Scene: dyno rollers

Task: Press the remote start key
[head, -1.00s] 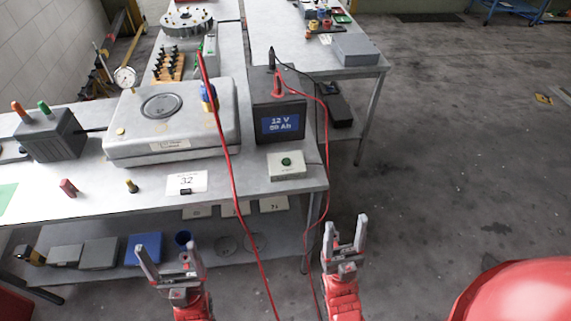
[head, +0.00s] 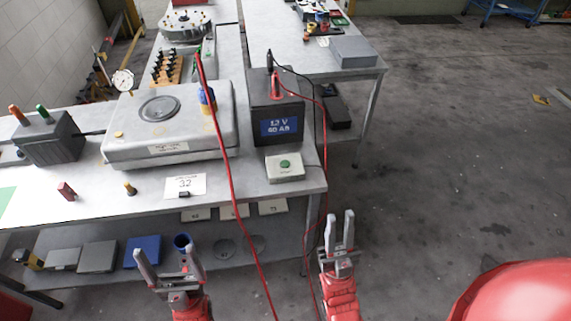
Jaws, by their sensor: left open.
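The remote start key appears to be the small white box (head: 285,168) with a round green button (head: 285,164) on top. It lies near the front right corner of the bench, in front of the dark battery box (head: 278,122). My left gripper (head: 170,262) is open and empty, in front of the bench and to the left of the key. My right gripper (head: 337,232) has its fingers spread a little with nothing between them, in front of the bench's right corner. Neither gripper touches the key.
A grey metal case (head: 172,130) and a card reading 32 (head: 185,186) stand left of the key. Open floor (head: 440,160) lies to the right.

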